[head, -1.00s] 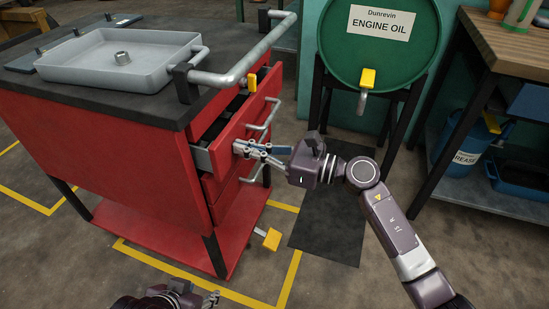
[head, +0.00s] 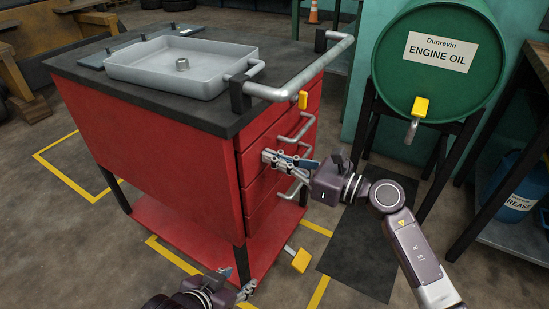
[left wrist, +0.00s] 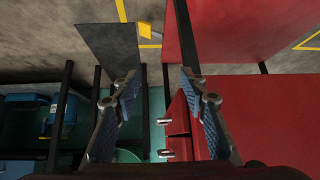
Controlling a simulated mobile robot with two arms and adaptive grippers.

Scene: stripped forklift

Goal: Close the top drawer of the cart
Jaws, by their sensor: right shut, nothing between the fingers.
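The red cart (head: 165,150) stands left of centre in the head view, its drawer fronts facing right. The top drawer (head: 257,142) looks flush with the cart body, with no gap that I can make out. My right gripper (head: 268,157) is shut and empty, its fingertips at the drawer fronts near the upper handle; whether they touch is unclear. My left gripper (head: 240,286) is low, near the cart's front foot. In the left wrist view my left gripper (left wrist: 165,88) is open and empty, with the cart (left wrist: 225,30) behind it.
A grey tray (head: 125,75) with a nut sits on the cart top, beside a push rail (head: 300,90). A green engine oil drum (head: 455,60) on a black stand is behind right. A yellow-ended pedal (head: 300,260) sticks out low. Floor at front right is clear.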

